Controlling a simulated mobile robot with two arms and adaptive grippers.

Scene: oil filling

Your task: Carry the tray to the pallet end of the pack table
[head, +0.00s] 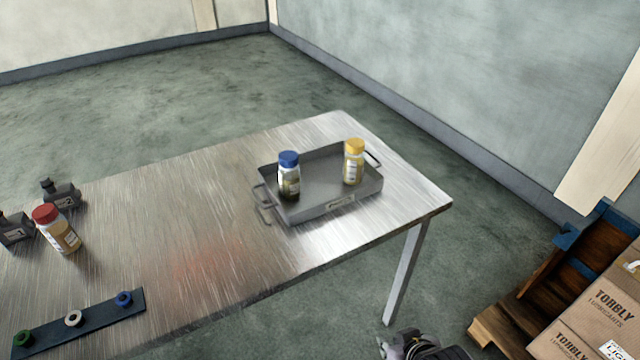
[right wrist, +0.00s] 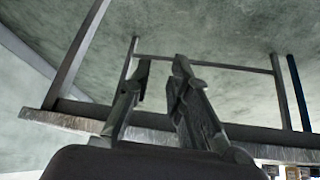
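The grey metal tray (head: 322,178) rests on the right end of the brushed-metal pack table (head: 215,165), the end nearer the pallet (head: 520,310). Handles stick out at its left and right sides. A blue-capped bottle (head: 289,180) and a yellow-capped bottle (head: 354,166) stand upright in it. My right gripper (head: 388,346) is low at the bottom of the head view, beside the table and apart from the tray. In the right wrist view its fingers (right wrist: 162,78) are apart with nothing between them. My left gripper is not in view.
A red-capped bottle (head: 57,230) and dark bottles (head: 60,194) are at the table's left. A dark strip (head: 98,315) holding coloured rings lies at its front left. Cartons (head: 600,305) sit on the pallet. The table's middle is clear. A table leg (head: 404,275) stands near my right gripper.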

